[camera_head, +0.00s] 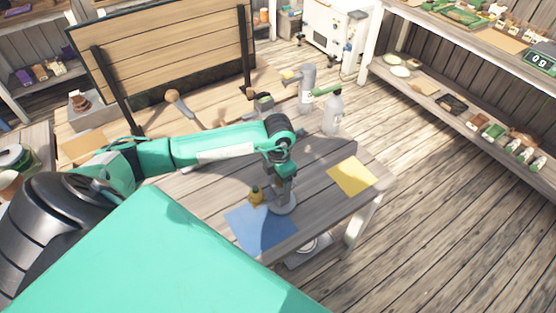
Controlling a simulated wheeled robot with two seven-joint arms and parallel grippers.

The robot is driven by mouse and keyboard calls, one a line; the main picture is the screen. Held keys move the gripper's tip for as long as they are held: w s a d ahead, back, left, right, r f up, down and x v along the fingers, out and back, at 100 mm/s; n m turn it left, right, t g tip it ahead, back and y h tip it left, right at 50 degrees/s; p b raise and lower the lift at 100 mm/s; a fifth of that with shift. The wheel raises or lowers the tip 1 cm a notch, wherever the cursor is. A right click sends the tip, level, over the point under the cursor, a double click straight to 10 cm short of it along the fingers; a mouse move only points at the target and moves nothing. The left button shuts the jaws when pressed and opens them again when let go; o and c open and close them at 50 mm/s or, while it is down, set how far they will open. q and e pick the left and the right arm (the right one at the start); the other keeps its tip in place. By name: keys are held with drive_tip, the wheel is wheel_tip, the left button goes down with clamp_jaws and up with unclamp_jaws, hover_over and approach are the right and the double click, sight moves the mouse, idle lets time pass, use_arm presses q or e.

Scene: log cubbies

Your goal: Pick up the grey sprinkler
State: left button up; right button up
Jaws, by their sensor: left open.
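The grey sprinkler (285,206) seems to be the grey thing with a round base standing on the wooden table, at the right edge of a blue mat (259,235). My left gripper (285,184) points down directly over it, with its open fingers at the sprinkler's upper part. The gripper hides that upper part, and I cannot tell whether the fingers touch it. My right gripper is not in view.
A small yellow-brown object (256,195) stands just left of the sprinkler. A yellow mat (351,177) lies to the right. A grey bottle (333,114) and a grey spray bottle (306,92) stand farther back. Shelves (455,110) line the right wall.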

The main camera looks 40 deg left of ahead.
sight(278, 181)
use_arm(q)
wheel_tip(278, 181, down, 3)
drive_tip(key=shift+a+p, duration=0.15)
drive_tip(key=shift+p, duration=0.45)
drive_tip(key=shift+f, duration=0.2)
drive_tip(key=c, duration=0.6)
clamp_jaws()
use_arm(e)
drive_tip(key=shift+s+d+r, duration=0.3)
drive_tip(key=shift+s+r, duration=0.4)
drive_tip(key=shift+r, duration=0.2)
use_arm(q)
drive_tip(key=shift+r, duration=0.1)
